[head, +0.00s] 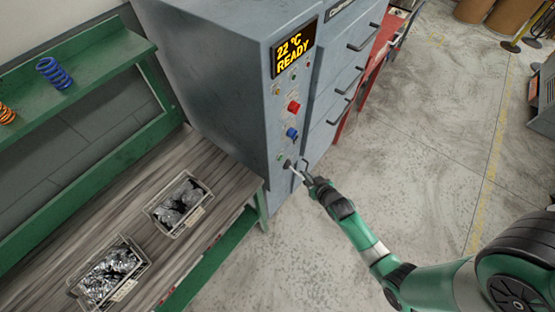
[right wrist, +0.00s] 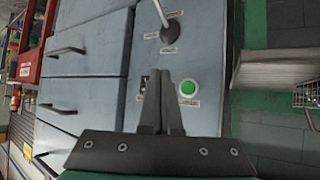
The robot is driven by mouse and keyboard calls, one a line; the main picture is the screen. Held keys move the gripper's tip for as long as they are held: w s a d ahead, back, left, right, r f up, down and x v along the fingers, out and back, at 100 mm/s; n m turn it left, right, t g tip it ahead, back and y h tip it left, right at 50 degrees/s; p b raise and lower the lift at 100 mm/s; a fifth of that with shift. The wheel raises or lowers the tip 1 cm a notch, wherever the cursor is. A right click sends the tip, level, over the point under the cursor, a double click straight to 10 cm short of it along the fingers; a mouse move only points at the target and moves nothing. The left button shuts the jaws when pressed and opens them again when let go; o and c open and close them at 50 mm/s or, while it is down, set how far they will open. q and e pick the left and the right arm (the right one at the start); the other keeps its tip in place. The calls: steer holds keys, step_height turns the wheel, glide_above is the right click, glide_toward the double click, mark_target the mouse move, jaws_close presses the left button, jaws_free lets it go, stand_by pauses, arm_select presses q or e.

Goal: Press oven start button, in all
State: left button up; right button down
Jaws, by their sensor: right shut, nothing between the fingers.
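The oven (head: 230,60) is a tall grey-blue cabinet; its display (head: 294,48) reads "22 °C READY". A round green button (right wrist: 187,87) with a white rim shows on the oven panel in the right wrist view. In the head view a small green spot (head: 279,156) shows low on the panel. My right gripper (head: 305,177) is in front of the lower panel. In the right wrist view its fingers (right wrist: 164,83) are shut and empty, just left of the green button; contact cannot be told. My left gripper is not in view.
A lever (right wrist: 170,27) sits on the panel close to the button. A red button (head: 293,107) and a blue one (head: 291,133) are higher up. Drawers with handles (head: 350,92) are right of the panel. A bench (head: 135,215) with two parts trays stands left.

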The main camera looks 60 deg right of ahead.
mark_target(281, 158)
steer(key=w+d+b, duration=0.1)
steer(key=w+b, duration=0.3)
steer(key=w, duration=0.5)
steer(key=shift+b, duration=0.35)
stand_by(1.8)
steer(key=shift+w, duration=0.35)
